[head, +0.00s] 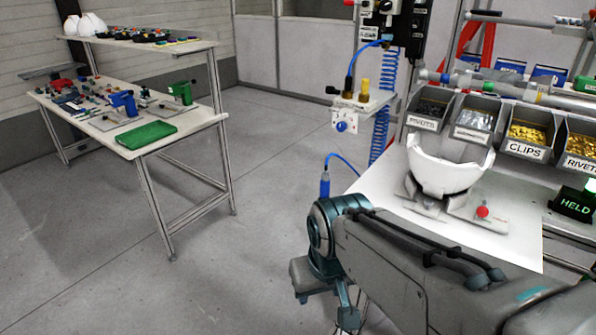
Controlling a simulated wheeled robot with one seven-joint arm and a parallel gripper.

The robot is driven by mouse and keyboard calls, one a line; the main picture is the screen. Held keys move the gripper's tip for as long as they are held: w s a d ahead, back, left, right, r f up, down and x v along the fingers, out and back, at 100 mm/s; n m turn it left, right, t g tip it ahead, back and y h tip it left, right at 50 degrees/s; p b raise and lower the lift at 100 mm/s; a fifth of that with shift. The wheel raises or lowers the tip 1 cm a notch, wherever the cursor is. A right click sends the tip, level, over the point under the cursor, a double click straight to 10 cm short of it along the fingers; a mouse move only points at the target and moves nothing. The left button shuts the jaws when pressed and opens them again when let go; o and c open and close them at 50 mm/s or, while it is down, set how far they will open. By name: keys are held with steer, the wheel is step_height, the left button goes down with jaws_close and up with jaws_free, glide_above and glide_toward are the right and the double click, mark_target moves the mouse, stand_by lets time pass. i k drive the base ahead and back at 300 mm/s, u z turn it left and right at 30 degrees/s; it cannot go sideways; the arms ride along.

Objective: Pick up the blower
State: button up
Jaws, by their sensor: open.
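The blower cannot be singled out for certain. My gripper (325,307) hangs low in front of the bench, pointing down. Its fingers are apart and nothing shows between them. It is below the slim blue tool, apart from it; my arm hides part of the bench.
The white bench (382,189) carries a white helmet shell (445,172) in a fixture. A second table (195,121) with tools and a green cloth (146,135) stands left. The floor between is clear.

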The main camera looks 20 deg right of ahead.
mark_target(325, 181)
steer(key=u, duration=1.25)
steer(key=i, duration=2.2)
steer(key=z, duration=4.05)
steer(key=i, duration=0.5)
steer(key=z, duration=0.05)
